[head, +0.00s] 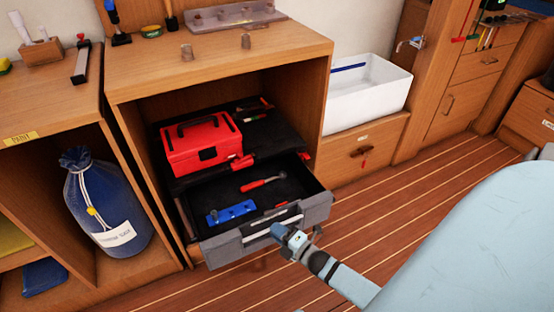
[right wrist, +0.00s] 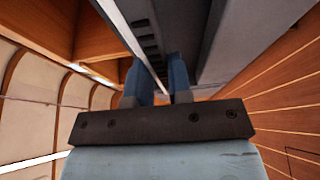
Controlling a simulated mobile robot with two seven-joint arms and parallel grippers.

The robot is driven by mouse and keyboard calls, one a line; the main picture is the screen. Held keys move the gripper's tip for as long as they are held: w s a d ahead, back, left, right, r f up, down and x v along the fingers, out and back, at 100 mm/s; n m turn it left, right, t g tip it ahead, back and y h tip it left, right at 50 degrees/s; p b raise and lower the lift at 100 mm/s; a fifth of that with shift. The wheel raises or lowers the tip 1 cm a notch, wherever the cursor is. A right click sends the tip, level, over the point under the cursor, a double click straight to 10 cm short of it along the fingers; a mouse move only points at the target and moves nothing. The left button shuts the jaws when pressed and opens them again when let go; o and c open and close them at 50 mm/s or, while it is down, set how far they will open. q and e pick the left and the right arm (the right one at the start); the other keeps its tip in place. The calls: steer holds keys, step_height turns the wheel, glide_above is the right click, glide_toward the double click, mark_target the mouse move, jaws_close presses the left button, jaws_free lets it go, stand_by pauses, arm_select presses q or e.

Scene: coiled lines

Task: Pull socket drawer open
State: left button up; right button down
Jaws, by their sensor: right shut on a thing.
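The grey socket drawer (head: 235,247) stands pulled out from the wooden cabinet, with its dark-lined inside showing. A blue block (head: 231,212) and a red-handled tool (head: 262,184) lie in it. Its handle (head: 262,227) is a pale bar along the front. My right gripper (head: 284,232) is at the right part of this handle. In the right wrist view, its two blue fingers (right wrist: 158,84) stand on either side of a grey bar on the drawer front and are shut on it. My left gripper is not in view.
A red toolbox (head: 201,145) sits behind the open drawer inside the cabinet. A blue bag (head: 103,208) stands in the left compartment. A white sink (head: 368,91) is to the right. The plank floor (head: 360,215) right of the drawer is clear.

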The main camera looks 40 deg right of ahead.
steer(key=c, duration=1)
jaws_free()
steer(key=shift+c, duration=0.2)
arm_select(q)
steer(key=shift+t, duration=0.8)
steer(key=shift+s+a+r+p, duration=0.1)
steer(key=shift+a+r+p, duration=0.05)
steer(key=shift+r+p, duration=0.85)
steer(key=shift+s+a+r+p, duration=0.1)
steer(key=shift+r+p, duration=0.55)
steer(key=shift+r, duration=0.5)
arm_select(e)
steer(key=s+d, duration=0.2)
steer(key=s, duration=1.1)
steer(key=shift+s, duration=0.3)
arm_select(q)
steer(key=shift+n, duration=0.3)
arm_select(e)
steer(key=shift+d+r, duration=0.1)
